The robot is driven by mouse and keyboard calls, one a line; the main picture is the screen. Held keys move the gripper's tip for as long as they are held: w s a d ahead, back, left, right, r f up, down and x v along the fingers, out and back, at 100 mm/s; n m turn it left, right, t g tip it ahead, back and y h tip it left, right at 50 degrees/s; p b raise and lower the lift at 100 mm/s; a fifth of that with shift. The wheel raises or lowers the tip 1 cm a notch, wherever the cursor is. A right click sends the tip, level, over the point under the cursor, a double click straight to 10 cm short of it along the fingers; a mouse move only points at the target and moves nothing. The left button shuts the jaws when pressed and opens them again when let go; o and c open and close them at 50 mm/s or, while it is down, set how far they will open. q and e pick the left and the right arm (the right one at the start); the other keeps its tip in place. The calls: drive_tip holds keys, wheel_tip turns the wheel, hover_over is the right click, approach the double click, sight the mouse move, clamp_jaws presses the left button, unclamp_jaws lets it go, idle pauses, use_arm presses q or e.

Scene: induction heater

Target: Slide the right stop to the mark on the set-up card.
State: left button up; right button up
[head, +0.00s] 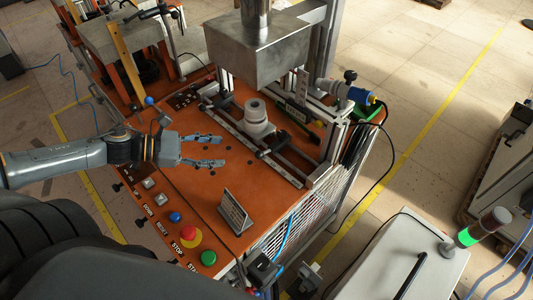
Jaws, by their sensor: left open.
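My left gripper (222,150) is open and empty above the orange table top (200,200), left of the front rail. A dark block on the front rail, near its right half, looks like the right stop (264,153); my gripper is apart from it. Another dark block, likely the left stop (206,105), sits at the rail's far left end. A small tilted card on a stand, likely the set-up card (235,212), stands near the table's front edge; its mark is too small to read. My right gripper is not in view.
A pale round part (257,115) stands behind the rail, under a big metal press head (255,45). Push buttons and a red emergency stop (190,238) line the front left edge. The table between gripper and card is clear.

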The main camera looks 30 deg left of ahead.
sight(259, 153)
use_arm(q)
drive_tip(key=b+x, duration=0.5)
drive_tip(key=shift+a+f, duration=0.1)
drive_tip(key=shift+f, duration=0.2)
drive_tip(key=shift+w+d, duration=0.2)
drive_tip(key=shift+d, duration=0.05)
drive_tip(key=shift+w+d+f+b, duration=0.1)
drive_tip(key=shift+w+d+b, duration=0.15)
drive_tip(key=shift+d+b, duration=0.15)
drive_tip(key=shift+w+d+f+b, duration=0.2)
drive_tip(key=shift+w+d+b, duration=0.1)
drive_tip(key=shift+w+b, duration=0.1)
drive_tip(key=shift+w+d, duration=0.15)
drive_tip(key=shift+d, duration=0.05)
drive_tip(key=shift+p+x, duration=0.5)
drive_tip(key=shift+x, duration=0.5)
drive_tip(key=shift+w+d+p, duration=0.25)
drive_tip(key=shift+d+p, duration=0.05)
drive_tip(key=shift+f+p+x, duration=0.2)
drive_tip(key=shift+p+x, duration=0.25)
drive_tip(key=shift+x, duration=0.7)
drive_tip(key=shift+s, duration=0.1)
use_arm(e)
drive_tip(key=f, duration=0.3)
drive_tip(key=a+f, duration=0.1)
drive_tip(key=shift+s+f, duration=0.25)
